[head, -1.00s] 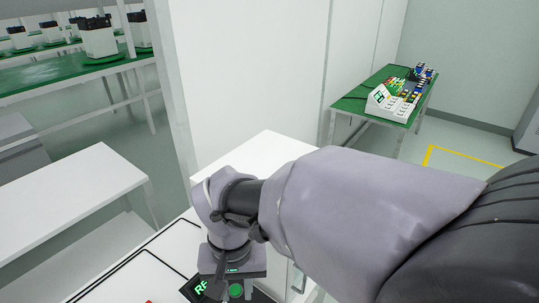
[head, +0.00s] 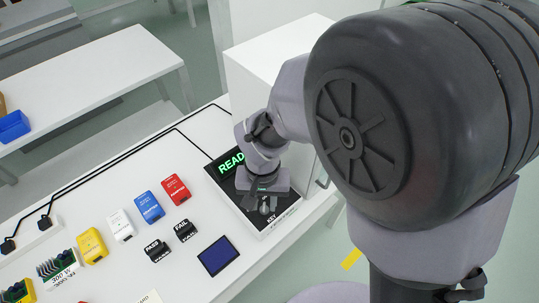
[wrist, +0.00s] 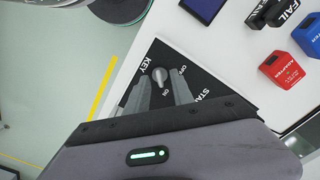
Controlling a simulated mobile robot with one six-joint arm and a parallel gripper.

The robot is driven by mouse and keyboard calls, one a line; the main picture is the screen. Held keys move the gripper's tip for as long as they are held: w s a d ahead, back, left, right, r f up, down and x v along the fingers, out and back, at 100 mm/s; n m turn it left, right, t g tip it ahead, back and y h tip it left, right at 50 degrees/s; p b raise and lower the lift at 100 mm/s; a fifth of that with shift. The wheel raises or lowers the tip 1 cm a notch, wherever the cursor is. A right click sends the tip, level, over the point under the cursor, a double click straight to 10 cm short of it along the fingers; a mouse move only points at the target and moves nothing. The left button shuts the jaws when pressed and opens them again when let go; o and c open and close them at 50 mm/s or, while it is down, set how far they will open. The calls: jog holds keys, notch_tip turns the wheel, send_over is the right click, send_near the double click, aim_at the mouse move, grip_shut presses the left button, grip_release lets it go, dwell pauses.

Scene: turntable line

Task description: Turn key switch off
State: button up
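The key switch (wrist: 160,76) is a small grey knob on a black panel face, seen in the wrist view between the labels KEY, OFF and ON. Its narrow end seems to point toward ON. My gripper (wrist: 161,80) is open, with one finger on each side of the knob and visible gaps between; whether either finger touches it is unclear. In the head view my gripper (head: 263,205) hangs over the control panel (head: 285,213) and largely hides the switch. The panel's display (head: 231,161) shows green letters beginning READ.
Red (head: 176,189), blue (head: 149,207), white (head: 120,225) and yellow (head: 92,245) blocks stand left of the panel. PASS and FAIL stamps (head: 171,240) and a dark blue pad (head: 218,256) lie nearer. A white box (head: 270,65) stands behind the panel.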

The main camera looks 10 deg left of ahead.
jog(key=shift+c, duration=0.4)
grip_shut()
jog(key=n+p, duration=0.2)
jog(key=n, duration=0.4)
jog(key=shift+r+n+p, duration=0.1)
jog(key=shift+n+p, duration=0.2)
jog(key=shift+p, duration=0.05)
jog(key=n+p, duration=0.2)
jog(key=n, duration=0.3)
jog(key=shift+n, duration=0.3)
jog(key=n+p, duration=0.1)
jog(key=n, duration=0.4)
jog(key=shift+p, duration=0.4)
jog(key=shift+n, duration=0.3)
